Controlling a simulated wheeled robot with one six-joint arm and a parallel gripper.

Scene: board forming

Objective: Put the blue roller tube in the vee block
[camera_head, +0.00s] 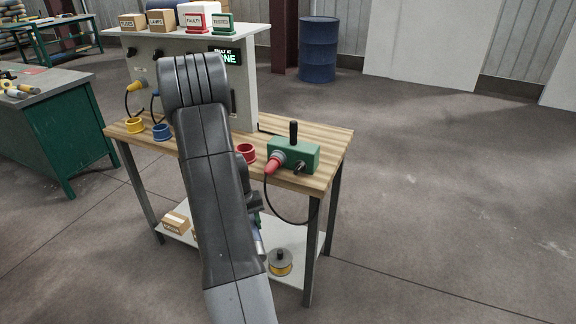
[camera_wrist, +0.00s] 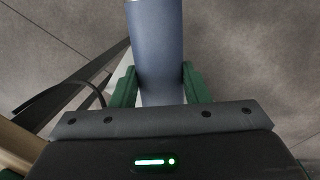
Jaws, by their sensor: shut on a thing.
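The blue roller tube (camera_wrist: 157,45) stands out between the green fingers of my gripper (camera_wrist: 159,84) in the wrist view, with a finger on each side of it. The tube runs up out of the top of that view, so its far end is hidden. In the head view my arm covers most of my gripper; a small bluish piece of the tube (camera_head: 258,243) shows beside the arm, below the level of the bench top. I cannot make out a vee block in either view; my arm hides part of the bench.
A wooden-topped bench (camera_head: 325,143) carries a green box (camera_head: 297,153) with a black lever and a red plug on a cable. Yellow (camera_head: 135,125), blue (camera_head: 161,131) and red (camera_head: 246,152) rings sit on it. A spool (camera_head: 280,262) is on its lower shelf. The floor at right is clear.

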